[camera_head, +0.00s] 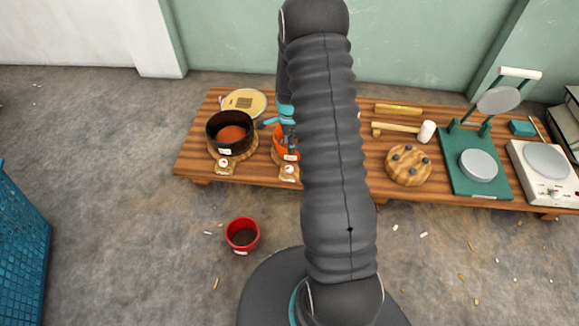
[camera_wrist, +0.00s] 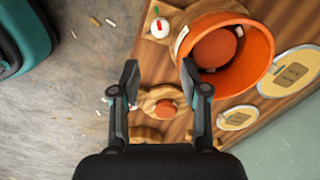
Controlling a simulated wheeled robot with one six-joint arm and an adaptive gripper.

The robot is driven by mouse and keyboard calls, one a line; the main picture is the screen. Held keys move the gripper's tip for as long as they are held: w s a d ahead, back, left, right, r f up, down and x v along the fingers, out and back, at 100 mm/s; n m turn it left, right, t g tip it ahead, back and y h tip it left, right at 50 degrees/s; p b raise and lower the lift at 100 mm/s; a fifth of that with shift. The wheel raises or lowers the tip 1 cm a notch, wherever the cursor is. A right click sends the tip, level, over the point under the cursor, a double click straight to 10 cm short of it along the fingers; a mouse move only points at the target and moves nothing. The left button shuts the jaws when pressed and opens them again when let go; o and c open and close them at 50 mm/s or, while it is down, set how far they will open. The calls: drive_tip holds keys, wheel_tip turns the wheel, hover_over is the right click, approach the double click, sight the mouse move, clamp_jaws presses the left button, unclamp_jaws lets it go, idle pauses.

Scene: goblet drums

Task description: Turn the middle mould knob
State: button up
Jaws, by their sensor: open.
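The middle mould is an orange round pot (camera_head: 279,153) on the bench, partly hidden by my arm in the head view. In the wrist view it is a large orange bowl (camera_wrist: 262,48) at the upper right. Its knob (camera_head: 289,170) is a small white disc on a wooden block at the bench's front edge. The knob also shows in the wrist view (camera_wrist: 160,27), with a red mark, above and beyond my fingertips. My gripper (camera_wrist: 160,76) is open with nothing between its fingers. It is mostly hidden in the head view.
A black mould (camera_head: 215,141) with its own knob (camera_head: 223,165) stands to the left. A round wooden piece with an orange centre (camera_wrist: 160,103) lies below my fingertips. A mallet (camera_head: 426,131) and pegged wooden disc (camera_head: 408,177) are right. A red bucket (camera_head: 242,233) stands on the floor.

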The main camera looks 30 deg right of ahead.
sight(289, 168)
wheel_tip(289, 168, down, 14)
drive_tip(key=shift+r, duration=0.1)
idle(0.5)
clamp_jaws()
